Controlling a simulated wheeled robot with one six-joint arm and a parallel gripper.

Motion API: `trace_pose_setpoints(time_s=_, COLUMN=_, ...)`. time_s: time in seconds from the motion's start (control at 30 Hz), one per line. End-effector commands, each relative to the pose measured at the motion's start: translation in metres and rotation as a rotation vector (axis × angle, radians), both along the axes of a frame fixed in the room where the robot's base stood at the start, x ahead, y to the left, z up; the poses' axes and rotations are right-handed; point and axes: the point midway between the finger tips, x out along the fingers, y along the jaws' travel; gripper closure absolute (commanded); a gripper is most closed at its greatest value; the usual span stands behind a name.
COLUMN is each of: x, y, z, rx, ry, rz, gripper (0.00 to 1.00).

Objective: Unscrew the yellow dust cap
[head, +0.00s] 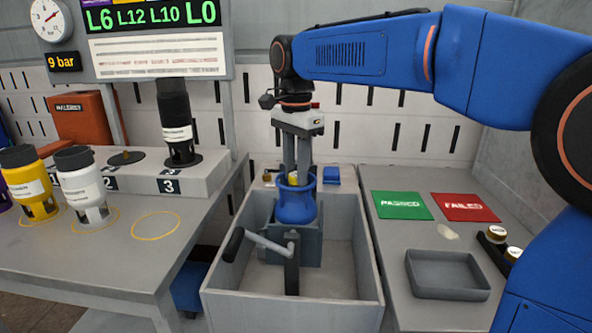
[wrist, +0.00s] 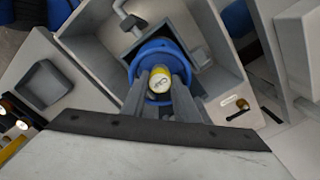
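The yellow dust cap (wrist: 161,79) sits inside the blue collar at the top of a blue cylinder (head: 296,206). The cylinder stands upright in a grey clamp (head: 310,247) with a crank handle. My gripper (head: 296,176) points straight down above it, with its fingers inside the collar. In the wrist view the fingers of my gripper (wrist: 160,91) lie on both sides of the cap and appear to close on it, with no clear gap. The fingertips are partly hidden by the collar.
A grey box (head: 362,250) surrounds the clamp. On the right stand a grey tray (head: 447,274), a green PASSED mat (head: 402,205) and a red FAILED mat (head: 465,207). On the left table are yellow (head: 28,180), white (head: 82,184) and black (head: 178,125) cylinders.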

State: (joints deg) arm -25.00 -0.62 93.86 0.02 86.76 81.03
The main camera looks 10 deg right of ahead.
Motion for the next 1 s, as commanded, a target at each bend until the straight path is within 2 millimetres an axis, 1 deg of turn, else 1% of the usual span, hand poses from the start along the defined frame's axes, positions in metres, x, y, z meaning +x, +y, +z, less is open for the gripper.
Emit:
trace_pose_setpoints(time_s=0.17, x=0.0000, y=0.0000, z=0.0000, rx=0.000, ry=0.000, rz=0.028, gripper=1.00)
trace_pose_setpoints(time_s=0.5, x=0.0000, y=0.0000, z=0.0003, rx=0.000, ry=0.000, rz=0.363, gripper=1.00)
trace_pose_setpoints(time_s=0.67, x=0.0000, y=0.0000, z=0.0004, rx=0.000, ry=0.000, rz=0.492, gripper=1.00)
trace_pose_setpoints(time_s=0.77, x=0.0000, y=0.0000, z=0.0004, rx=0.000, ry=0.000, rz=0.523, gripper=1.00)
trace_pose_setpoints(time_s=1.0, x=0.0000, y=0.0000, z=0.0004, rx=0.000, ry=0.000, rz=0.525, gripper=1.00)
